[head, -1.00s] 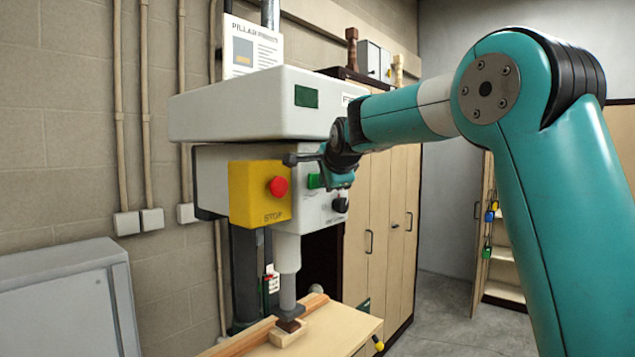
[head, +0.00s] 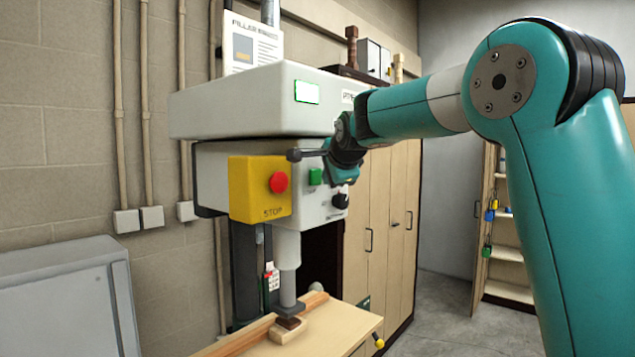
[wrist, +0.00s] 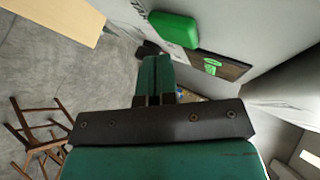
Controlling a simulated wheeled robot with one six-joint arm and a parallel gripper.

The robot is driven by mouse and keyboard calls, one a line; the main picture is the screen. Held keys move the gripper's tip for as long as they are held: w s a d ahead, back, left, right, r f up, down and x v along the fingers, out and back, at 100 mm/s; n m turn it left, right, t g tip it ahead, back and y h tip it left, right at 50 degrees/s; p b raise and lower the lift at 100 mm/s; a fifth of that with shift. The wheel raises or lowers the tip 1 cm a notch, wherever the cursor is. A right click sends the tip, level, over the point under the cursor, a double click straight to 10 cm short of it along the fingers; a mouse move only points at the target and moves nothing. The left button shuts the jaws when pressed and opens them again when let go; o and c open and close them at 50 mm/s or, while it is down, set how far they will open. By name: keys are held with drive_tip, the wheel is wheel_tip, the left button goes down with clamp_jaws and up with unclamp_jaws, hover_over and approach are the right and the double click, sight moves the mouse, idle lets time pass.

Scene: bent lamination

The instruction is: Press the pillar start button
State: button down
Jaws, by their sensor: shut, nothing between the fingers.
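The pillar drill's green start button (head: 315,176) sits on the grey front, right of the yellow stop box (head: 245,195) with its red knob (head: 279,183). The green button is large in the wrist view (wrist: 174,28). My gripper (head: 343,176) is just right of the button in the head view. Its teal fingers (wrist: 152,65) are together and hold nothing. Their dark tips are below and left of the button in the wrist view, and look apart from it. A panel (head: 307,92) on the drill's upper housing glows pale green.
A black knob (head: 340,200) sits below right of the button. A wood piece lies under the drill's spindle on the wooden table (head: 345,330). A grey cabinet (head: 60,300) is at left, tall wooden cupboards (head: 385,225) behind. The wrist view shows a stool (wrist: 40,130).

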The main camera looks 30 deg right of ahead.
drive_tip(key=shift+s+d, duration=0.1)
drive_tip(key=shift+s, duration=0.05)
drive_tip(key=shift+s+d+b, duration=0.25)
drive_tip(key=shift+s+b, duration=0.2)
drive_tip(key=shift+s, duration=0.35)
drive_tip(key=shift+s+d+b, duration=0.3)
drive_tip(key=shift+s+b, duration=0.2)
drive_tip(key=shift+s, duration=0.25)
drive_tip(key=shift+s+d+b, duration=0.25)
drive_tip(key=shift+s+b, duration=0.2)
drive_tip(key=shift+s, duration=0.35)
drive_tip(key=s+a+f+n+g+y+b, duration=0.1)
drive_tip(key=s+a+f+n+g+y, duration=0.2)
drive_tip(key=s+a+f+n, duration=0.6)
drive_tip(key=s+a+f+n+g+y+b, duration=0.2)
drive_tip(key=s+a+f+n, duration=0.25)
drive_tip(key=a+f, duration=0.4)
drive_tip(key=s+a+f+n+g, duration=0.2)
drive_tip(key=s+a+f+n, duration=0.1)
drive_tip(key=s, duration=0.4)
drive_tip(key=s+a+f+n+g+y+b, duration=0.1)
drive_tip(key=s+a+f+n+g, duration=0.1)
drive_tip(key=s+n, duration=0.4)
drive_tip(key=s+a+f+n+g+y, duration=0.1)
drive_tip(key=s+a+f+n+g, duration=0.1)
drive_tip(key=s+a+f+n, duration=0.2)
drive_tip(key=s+f, duration=0.1)
drive_tip(key=s, duration=0.2)
drive_tip(key=shift+s+a, duration=0.3)
drive_tip(key=shift+a, duration=0.05)
